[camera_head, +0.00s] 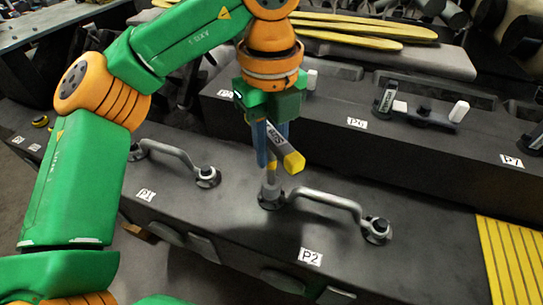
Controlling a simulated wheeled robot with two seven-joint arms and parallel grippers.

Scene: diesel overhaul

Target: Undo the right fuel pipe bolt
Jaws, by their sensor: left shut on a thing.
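My left gripper (270,160) points down with its blue fingers shut on a wrench-like tool with a yellow end (293,162). The tool's shaft reaches down to the left end fitting (271,197) of the bent grey fuel pipe (325,197) above the P2 label. It seems to meet the fitting, but I cannot tell if it is seated on the bolt. The pipe's right end bolt (377,228) stands clear, with nothing on it. Another fuel pipe (172,151) lies to the left above the P1 label. My right gripper is not in view.
A dark engine block (425,265) carries the pipes. Behind it, a raised ledge holds a similar tool (386,97), a white-topped piece (459,111) and labelled spots. A yellow ribbed panel (515,262) is at the right. Yellow-edged long pieces (350,40) lie at the back.

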